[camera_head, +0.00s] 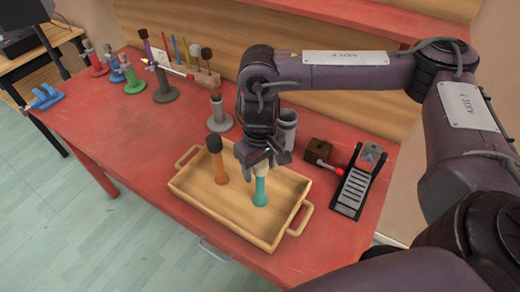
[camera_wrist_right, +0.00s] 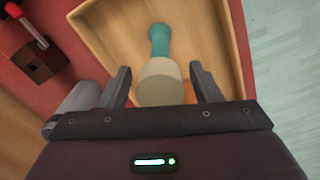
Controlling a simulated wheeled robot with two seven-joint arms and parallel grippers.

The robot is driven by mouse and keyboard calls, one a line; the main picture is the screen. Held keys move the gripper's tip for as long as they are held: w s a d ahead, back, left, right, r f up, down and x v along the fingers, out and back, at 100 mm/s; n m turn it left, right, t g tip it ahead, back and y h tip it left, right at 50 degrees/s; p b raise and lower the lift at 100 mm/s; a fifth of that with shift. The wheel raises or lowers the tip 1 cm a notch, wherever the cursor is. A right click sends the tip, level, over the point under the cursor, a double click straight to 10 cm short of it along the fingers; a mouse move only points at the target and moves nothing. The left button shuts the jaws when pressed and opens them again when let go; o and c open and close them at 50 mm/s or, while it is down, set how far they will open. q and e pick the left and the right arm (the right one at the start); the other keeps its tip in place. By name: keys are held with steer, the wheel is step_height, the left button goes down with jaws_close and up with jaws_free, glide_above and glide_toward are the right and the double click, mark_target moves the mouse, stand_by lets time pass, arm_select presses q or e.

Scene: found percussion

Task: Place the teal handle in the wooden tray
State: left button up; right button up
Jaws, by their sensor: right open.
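The teal handle (camera_head: 260,192) stands upright inside the wooden tray (camera_head: 188,200), in its right part, with a pale cream head on top. In the right wrist view the teal handle (camera_wrist_right: 160,38) lies beyond the cream head (camera_wrist_right: 160,82), over the tray floor (camera_wrist_right: 110,30). My right gripper (camera_head: 262,160) is open, directly above the handle, with its fingers on either side of the cream head. In the right wrist view a gap shows between the head and the fingers. My left gripper is not in view.
An orange handle with a dark head (camera_head: 217,162) stands in the tray's left part. A grey cylinder (camera_head: 287,130), a brown block (camera_head: 318,150) and a black stand with grey bars (camera_head: 354,188) are close on the right. Several coloured stands are at the far left of the red table (camera_head: 110,155).

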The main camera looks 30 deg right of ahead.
step_height(320, 180, up, 11)
steer(key=shift+r+p, duration=0.2)
steer(key=shift+p, duration=0.65)
steer(key=shift+a, duration=0.1)
